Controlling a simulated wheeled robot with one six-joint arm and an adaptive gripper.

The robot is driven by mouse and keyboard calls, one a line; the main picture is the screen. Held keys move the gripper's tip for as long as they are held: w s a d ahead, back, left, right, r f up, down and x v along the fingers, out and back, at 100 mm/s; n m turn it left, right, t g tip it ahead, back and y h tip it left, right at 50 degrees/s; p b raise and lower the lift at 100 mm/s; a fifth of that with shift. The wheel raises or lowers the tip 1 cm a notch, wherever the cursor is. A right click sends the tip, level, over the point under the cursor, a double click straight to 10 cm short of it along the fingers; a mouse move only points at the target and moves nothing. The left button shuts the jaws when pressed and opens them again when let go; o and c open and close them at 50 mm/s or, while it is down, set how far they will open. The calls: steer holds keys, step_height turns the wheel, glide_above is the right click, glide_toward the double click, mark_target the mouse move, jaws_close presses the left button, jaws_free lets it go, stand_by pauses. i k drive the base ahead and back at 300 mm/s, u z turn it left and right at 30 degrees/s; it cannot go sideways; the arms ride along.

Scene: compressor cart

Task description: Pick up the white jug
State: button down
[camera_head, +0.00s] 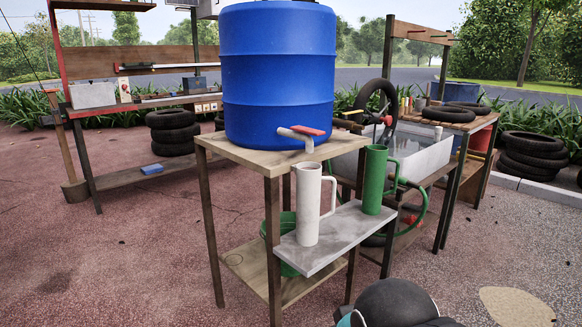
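The white jug (308,208) stands upright on a grey side shelf (348,230) of the wooden barrel stand. It is tall and narrow, with its handle on the right side. A tap with a red handle (301,131) sticks out of the blue barrel (277,75) just above and slightly left of the jug's mouth. A similar green jug (375,181) stands to its right on the same shelf, with its handle also on the right. Dark, rounded parts of my own arm show at the bottom edge, to the right of the jug. My gripper's fingers are not in view.
A green bucket (283,262) sits under the grey shelf. A grey basin (420,152) with a tyre and green hose stands behind right. Stacked tyres (531,155) are at far right. A workbench stands at back left. Open paving lies at front left.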

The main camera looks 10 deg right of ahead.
mark_target(309, 177)
steer(key=z, duration=1.8)
steer(key=k, duration=1.35)
steer(key=u, duration=0.45)
